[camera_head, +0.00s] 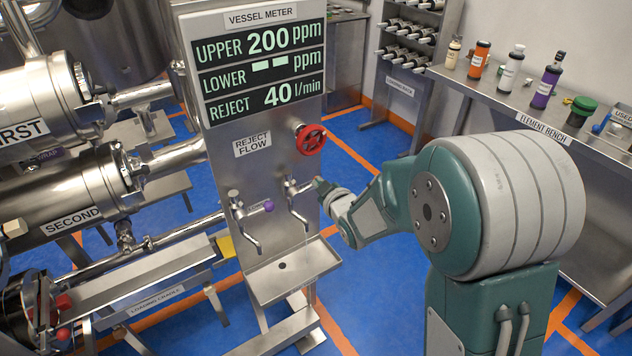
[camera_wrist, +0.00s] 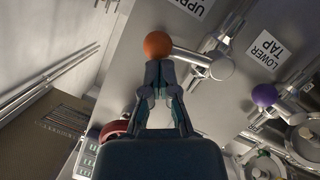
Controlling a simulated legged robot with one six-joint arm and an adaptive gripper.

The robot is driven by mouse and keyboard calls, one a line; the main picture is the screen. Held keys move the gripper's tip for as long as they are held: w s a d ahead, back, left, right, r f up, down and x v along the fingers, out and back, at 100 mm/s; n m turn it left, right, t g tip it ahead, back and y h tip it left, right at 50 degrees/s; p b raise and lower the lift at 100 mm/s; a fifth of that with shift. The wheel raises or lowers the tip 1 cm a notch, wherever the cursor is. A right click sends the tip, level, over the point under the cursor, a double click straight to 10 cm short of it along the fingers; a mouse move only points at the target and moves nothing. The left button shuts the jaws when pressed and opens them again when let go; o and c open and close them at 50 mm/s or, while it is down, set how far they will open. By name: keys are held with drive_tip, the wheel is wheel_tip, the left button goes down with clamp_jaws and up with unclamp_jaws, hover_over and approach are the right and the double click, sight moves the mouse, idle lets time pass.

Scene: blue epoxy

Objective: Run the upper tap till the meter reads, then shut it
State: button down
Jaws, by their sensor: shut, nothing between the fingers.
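The vessel meter (camera_head: 262,62) reads UPPER 200 ppm, LOWER two dashes, and REJECT 40 l/min. Below it are two taps over a steel drip tray (camera_head: 262,292). The right one is the upper tap (camera_head: 298,208); its orange ball knob (camera_wrist: 157,45) shows in the wrist view beside a partly cut-off UPPER label. A faint thin line hangs below its spout, perhaps water. The lower tap (camera_head: 245,222) has a purple knob (camera_wrist: 265,95). My gripper (camera_head: 322,184) is shut and empty, its fingertips (camera_wrist: 160,72) at the orange knob; I cannot tell whether they touch.
A red handwheel (camera_head: 310,139) sits on the panel just above the upper tap. Steel vessels marked FIRST and SECOND (camera_head: 88,190) and a loading cradle (camera_head: 150,290) stand left. The element bench (camera_head: 480,88) with bottles is at the right. Blue floor is clear behind the arm.

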drive_tip(key=shift+w+d+f, duration=0.15)
drive_tip(key=shift+f, duration=0.45)
idle(0.3)
